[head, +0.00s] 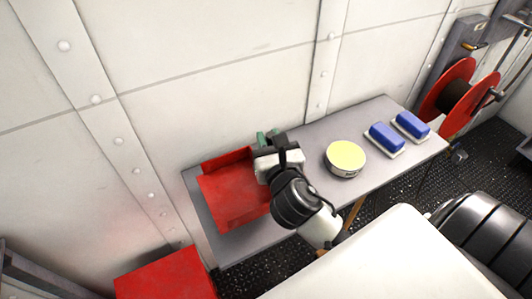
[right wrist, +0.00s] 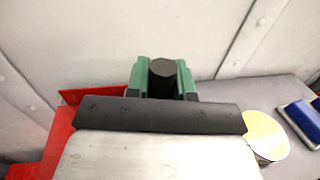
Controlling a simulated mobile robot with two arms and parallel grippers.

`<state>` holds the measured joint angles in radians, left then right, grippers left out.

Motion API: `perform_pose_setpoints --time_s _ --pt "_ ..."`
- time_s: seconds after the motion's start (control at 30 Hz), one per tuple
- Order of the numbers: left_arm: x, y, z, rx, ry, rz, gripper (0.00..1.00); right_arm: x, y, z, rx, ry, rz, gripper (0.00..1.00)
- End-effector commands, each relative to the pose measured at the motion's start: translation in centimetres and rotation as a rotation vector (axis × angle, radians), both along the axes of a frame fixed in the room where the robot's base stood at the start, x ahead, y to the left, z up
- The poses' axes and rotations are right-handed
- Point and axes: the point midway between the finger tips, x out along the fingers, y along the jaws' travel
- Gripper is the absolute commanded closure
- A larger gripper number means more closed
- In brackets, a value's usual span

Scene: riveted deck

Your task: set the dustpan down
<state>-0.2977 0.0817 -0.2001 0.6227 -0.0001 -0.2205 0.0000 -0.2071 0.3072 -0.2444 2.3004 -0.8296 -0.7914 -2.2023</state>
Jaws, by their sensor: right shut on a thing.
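The red dustpan (head: 235,197) is at the left end of the grey table (head: 312,131), against the white wall. Whether it touches the tabletop or hangs just above it, I cannot tell. My right gripper (head: 267,142) is at the dustpan's right side. In the right wrist view, its green fingers are shut on a dark handle end (right wrist: 163,80), and red parts of the dustpan (right wrist: 60,127) show at the left. My gripper and wrist hide most of the handle. My left gripper is not in view.
A round tin with a yellow top (head: 345,156) stands right of my gripper. Two blue blocks on pale bases (head: 387,137) (head: 411,125) lie at the table's right end. A red box-like thing (head: 165,275) is below the table's left end. A red reel (head: 447,89) stands beyond.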

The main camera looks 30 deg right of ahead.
Motion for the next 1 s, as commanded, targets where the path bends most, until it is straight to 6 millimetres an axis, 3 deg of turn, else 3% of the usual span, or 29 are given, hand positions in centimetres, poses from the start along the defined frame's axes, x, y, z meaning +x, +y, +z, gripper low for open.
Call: perform_pose_setpoints --time_s 0.17,0.4,0.83,0.87,1.0 --pt "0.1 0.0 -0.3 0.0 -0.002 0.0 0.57 0.8 0.6 -1.0 0.0 -0.001 0.001 1.0" --pt "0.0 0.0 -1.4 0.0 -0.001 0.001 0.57 0.7 0.6 -4.4 0.001 0.002 0.0 1.0" --pt "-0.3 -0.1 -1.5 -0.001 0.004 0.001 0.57 0.7 0.6 -4.9 0.0 -0.001 0.001 1.0" --pt "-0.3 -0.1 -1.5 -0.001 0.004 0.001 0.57 0.7 0.6 -4.9 -0.001 0.0 0.001 0.73" --pt "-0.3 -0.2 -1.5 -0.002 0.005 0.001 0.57 0.7 0.6 -4.9 -0.001 0.001 0.001 0.52"
